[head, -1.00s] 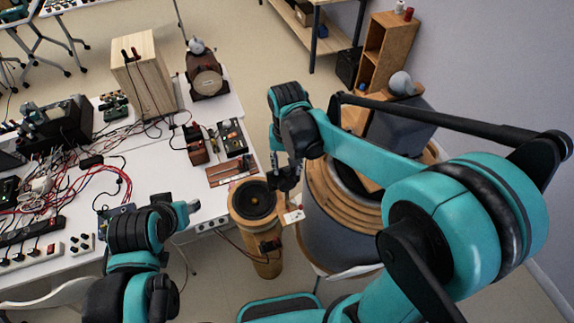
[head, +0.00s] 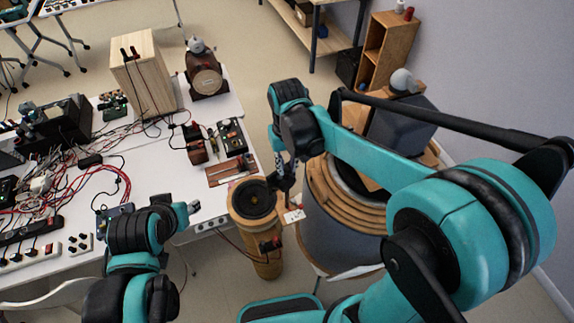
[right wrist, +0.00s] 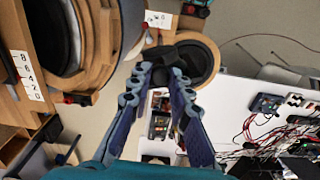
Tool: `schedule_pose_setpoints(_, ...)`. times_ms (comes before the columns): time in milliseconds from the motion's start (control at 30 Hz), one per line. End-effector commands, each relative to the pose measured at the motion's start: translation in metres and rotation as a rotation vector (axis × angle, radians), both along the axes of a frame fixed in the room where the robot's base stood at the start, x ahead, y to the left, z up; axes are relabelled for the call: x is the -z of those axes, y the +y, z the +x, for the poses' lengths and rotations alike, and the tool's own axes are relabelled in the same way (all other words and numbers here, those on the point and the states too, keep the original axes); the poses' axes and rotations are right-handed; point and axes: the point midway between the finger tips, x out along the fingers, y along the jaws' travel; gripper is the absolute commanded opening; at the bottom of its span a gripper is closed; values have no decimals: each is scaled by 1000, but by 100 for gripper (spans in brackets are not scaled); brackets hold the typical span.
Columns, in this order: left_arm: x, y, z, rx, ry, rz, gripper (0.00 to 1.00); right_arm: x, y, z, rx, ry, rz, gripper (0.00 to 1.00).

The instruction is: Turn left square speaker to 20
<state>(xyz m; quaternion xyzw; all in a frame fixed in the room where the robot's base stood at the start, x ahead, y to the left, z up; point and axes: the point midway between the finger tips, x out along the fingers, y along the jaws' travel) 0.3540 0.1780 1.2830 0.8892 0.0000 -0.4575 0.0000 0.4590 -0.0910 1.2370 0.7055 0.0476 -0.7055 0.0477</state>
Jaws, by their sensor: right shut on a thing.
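A round wooden speaker with a black cone (head: 253,198) stands at the table's right edge. A small white label (head: 293,216) sits beside it, and the label also shows in the right wrist view (right wrist: 158,18). My right gripper (head: 284,183) is just right of the cone, above the label. In the right wrist view, its fingers (right wrist: 163,72) are shut on a dark knob-like piece (right wrist: 168,52) beside the cone. The knob's setting cannot be read. A square light-wood box (head: 145,75) stands at the table's back. My left gripper (head: 192,208) is over the table; its fingers are unclear.
A large round wood-and-grey speaker (head: 340,235) stands close right of my right gripper. A numbered white scale (right wrist: 28,75) shows on wood at the left of the wrist view. Cables, power strips (head: 35,240) and small devices crowd the white table (head: 175,180).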

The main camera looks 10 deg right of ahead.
Motion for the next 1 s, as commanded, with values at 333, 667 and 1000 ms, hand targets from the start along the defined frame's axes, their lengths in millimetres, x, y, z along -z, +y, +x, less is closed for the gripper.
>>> schedule_pose_setpoints(333,0,0,0,0,0,0,40,0,0,-1,-16,1,0,27)
schedule_pose_setpoints(667,0,0,0,0,0,0,40,0,0,0,-15,0,0,40)
schedule_pose_setpoints(1000,0,0,0,0,0,0,40,-47,0,0,-15,0,0,40)
